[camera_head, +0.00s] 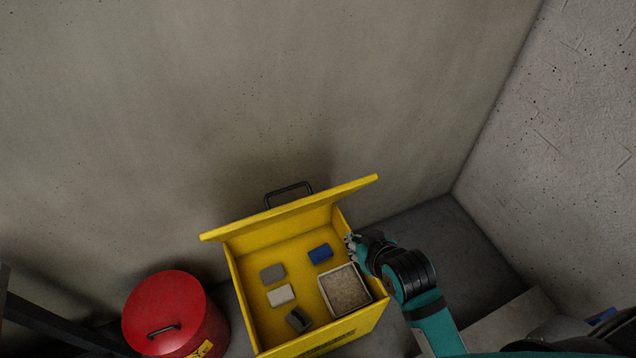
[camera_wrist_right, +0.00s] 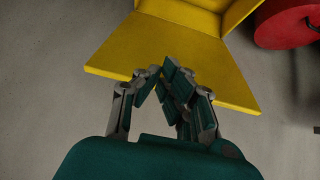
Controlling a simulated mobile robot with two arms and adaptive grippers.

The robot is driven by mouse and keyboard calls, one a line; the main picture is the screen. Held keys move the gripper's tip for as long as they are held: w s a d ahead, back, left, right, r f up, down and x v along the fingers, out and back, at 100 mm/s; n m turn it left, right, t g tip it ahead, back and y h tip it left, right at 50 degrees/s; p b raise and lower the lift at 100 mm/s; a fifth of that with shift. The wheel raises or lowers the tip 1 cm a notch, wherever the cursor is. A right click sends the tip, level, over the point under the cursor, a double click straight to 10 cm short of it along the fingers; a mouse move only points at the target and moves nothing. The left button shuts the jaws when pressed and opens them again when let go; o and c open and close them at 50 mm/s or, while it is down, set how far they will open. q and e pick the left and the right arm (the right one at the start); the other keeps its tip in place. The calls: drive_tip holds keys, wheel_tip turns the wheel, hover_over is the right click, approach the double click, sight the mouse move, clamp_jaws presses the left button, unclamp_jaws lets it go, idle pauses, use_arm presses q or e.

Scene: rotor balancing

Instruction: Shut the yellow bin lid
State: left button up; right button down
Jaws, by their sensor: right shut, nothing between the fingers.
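The yellow bin (camera_head: 241,300) stands on the floor near the wall. Its yellow lid (camera_head: 290,214) is open, raised at the bin's wall side, with a black handle (camera_head: 288,189) behind its top edge. My right gripper (camera_head: 352,243) is at the bin's right side, close to the lid's right end. In the right wrist view the gripper (camera_wrist_right: 165,75) is shut and empty, its fingertips in front of a yellow panel (camera_wrist_right: 115,58). I cannot tell whether they touch it. My left gripper is out of view.
Inside the bin are a blue block (camera_head: 320,254), several grey blocks (camera_head: 273,273) and a tray of grainy material (camera_head: 345,291). A red lidded drum (camera_head: 166,305) stands left of the bin. Concrete walls close the back and right. Some floor (camera_head: 440,235) is free at right.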

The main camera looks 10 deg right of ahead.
drive_tip(key=w+a+r+t, duration=0.2)
drive_tip(key=w+t, duration=0.1)
drive_tip(key=w, duration=0.4)
drive_tip(key=t+y+p, duration=0.1)
drive_tip(key=t, duration=0.1)
hover_over(318, 194)
drive_tip(key=w, duration=0.3)
drive_tip(key=shift+w+a+f, duration=0.25)
drive_tip(key=shift+f, duration=0.2)
drive_tip(key=shift+s+d+f+p, duration=0.1)
drive_tip(key=shift+s+f+p, duration=0.25)
drive_tip(key=shift+s, duration=0.2)
drive_tip(key=shift+s+d+f+p, duration=0.1)
drive_tip(key=shift+s+f+p, duration=0.1)
drive_tip(key=shift+s+p, duration=0.25)
drive_tip(key=shift+s+d+f, duration=0.1)
drive_tip(key=shift+s+f, duration=0.2)
drive_tip(key=shift+s, duration=0.4)
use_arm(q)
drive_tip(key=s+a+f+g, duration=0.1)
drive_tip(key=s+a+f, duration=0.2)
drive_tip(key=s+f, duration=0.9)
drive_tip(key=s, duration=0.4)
use_arm(e)
drive_tip(key=shift+w+f, duration=0.1)
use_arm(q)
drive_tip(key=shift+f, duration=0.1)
